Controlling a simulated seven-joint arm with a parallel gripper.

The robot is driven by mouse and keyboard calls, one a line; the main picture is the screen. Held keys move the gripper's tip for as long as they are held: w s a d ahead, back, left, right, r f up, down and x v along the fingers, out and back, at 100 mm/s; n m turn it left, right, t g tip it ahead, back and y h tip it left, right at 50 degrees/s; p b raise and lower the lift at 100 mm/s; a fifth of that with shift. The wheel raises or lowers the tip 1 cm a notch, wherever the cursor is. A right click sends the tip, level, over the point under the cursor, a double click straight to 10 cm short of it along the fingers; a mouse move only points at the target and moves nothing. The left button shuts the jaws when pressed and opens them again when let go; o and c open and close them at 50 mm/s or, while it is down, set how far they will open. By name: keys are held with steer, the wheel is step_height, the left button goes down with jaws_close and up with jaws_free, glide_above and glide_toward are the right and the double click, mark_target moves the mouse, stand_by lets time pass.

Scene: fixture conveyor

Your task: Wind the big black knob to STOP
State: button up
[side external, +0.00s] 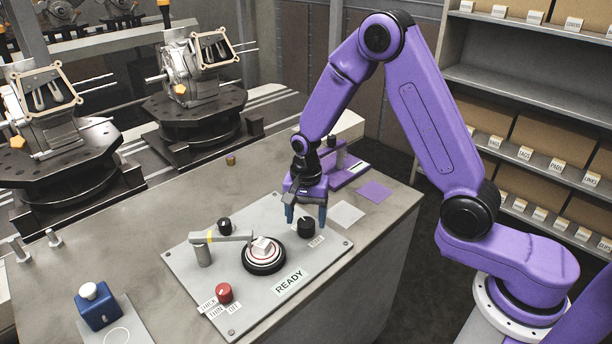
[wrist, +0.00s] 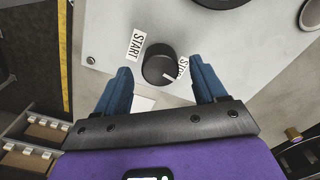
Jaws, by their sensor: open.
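The big black knob (side external: 305,229) is at the right back of the grey control panel (side external: 190,255). In the wrist view the knob (wrist: 158,68) has a white mark at its lower right edge. A START label (wrist: 138,45) lies at its upper left. A second label (wrist: 183,68) at its right is partly covered by a finger, so its full word is unclear. My gripper (side external: 306,213) is open above the knob, pointing down. In the wrist view the fingers of my gripper (wrist: 160,72) are on either side of the knob, with visible gaps.
The panel also bears a grey lever arm (side external: 222,238), a round black-rimmed dial (side external: 264,257), a smaller black knob (side external: 224,226), a red knob (side external: 224,293) and a READY sign (side external: 290,282). A blue box with a white button (side external: 98,308) stands front left.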

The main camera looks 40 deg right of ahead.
mark_target(306, 225)
step_height(306, 225, up, 14)
steer(key=shift+r, duration=0.25)
stand_by(0.4)
steer(key=s+d+n, duration=0.2)
steer(key=s+n, duration=2.1)
steer(key=s, duration=0.6)
steer(key=shift+d+n, duration=0.15)
steer(key=shift+n, duration=0.25)
